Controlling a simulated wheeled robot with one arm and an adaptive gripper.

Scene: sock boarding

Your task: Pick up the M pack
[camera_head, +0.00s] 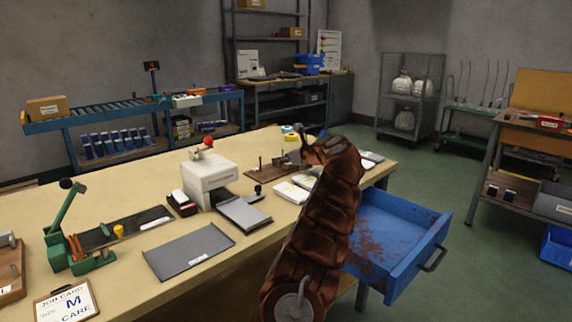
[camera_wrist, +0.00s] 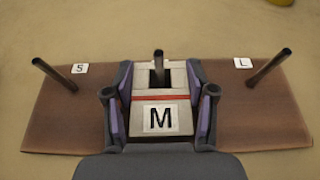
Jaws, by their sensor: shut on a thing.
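The M pack (camera_wrist: 160,118) is in the middle of the wrist view, pale with a red stripe and a black M on its label. My gripper (camera_wrist: 160,88) has its purple-lined fingers on both sides of the pack and is shut on it. A dark post (camera_wrist: 158,62) stands at the pack's dark slot; I cannot tell if the pack is clear of it. The brown board (camera_wrist: 65,110) lies below, with bare posts by the S tag (camera_wrist: 80,69) and L tag (camera_wrist: 243,63). In the head view my arm hides the pack, near the board (camera_head: 262,176).
Pale packs (camera_head: 290,192) lie in front of the board on the table. An open blue drawer (camera_head: 385,240) juts out at right. A job card (camera_head: 67,303) reads M.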

